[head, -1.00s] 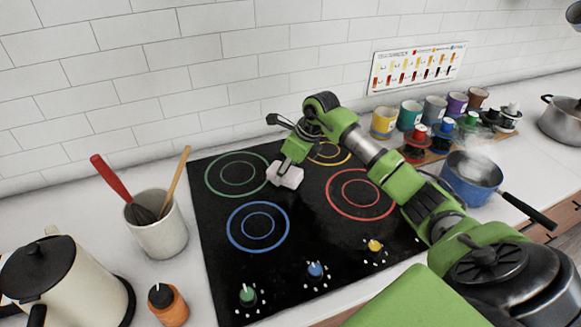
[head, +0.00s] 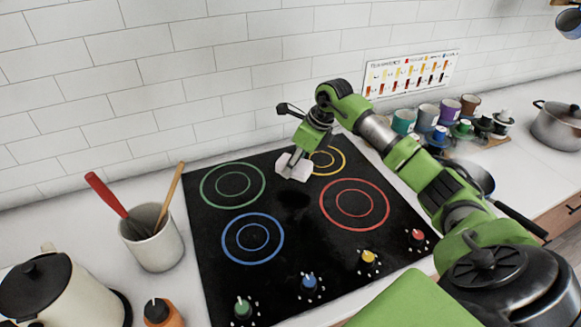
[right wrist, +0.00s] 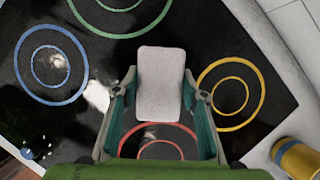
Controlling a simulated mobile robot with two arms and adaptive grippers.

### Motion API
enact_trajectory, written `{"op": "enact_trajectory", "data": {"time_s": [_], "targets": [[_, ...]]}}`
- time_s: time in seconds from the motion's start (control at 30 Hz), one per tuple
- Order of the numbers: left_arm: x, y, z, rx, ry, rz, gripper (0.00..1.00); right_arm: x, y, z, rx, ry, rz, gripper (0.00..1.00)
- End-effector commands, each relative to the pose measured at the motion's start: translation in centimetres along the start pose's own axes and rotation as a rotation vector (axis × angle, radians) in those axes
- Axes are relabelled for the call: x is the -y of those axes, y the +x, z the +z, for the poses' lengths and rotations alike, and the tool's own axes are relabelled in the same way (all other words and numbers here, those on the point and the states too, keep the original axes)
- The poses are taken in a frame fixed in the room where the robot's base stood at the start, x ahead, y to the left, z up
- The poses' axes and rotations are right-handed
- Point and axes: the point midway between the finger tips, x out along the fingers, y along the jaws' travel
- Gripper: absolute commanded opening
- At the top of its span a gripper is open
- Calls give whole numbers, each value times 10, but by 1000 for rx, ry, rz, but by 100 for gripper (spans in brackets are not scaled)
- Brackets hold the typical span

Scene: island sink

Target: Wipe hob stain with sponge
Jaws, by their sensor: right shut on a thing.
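A pale pinkish-white sponge (head: 293,167) is in my right gripper (head: 297,156), at the back of the black hob (head: 300,235) between the green and yellow rings. In the right wrist view the sponge (right wrist: 160,82) sits between both fingers of the right gripper (right wrist: 160,100). I cannot tell whether it touches the glass. A dark smudge (head: 293,199) lies in front of the sponge; I cannot tell if it is stain or shadow. In the right wrist view a white patch (right wrist: 97,95) may be glare. My left gripper is out of view.
A utensil crock (head: 153,246), kettle (head: 38,290) and orange-bodied bottle (head: 160,313) stand left of the hob. Several coloured cups (head: 427,118) and a pan (head: 478,178), partly behind my arm, are on the right. Control knobs (head: 309,281) line the hob's front. A tiled wall is behind.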

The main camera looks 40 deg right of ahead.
Motion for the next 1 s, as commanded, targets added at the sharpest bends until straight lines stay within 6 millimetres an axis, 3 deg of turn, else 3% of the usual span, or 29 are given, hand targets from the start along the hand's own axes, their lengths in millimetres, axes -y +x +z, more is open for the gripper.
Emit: {"op": "enact_trajectory", "data": {"time_s": [0.3,1.0], "targets": [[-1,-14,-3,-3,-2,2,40,6,-26,3,0,2,-1,19],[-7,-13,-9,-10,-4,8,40,6,-26,3,0,2,-1,19]]}}
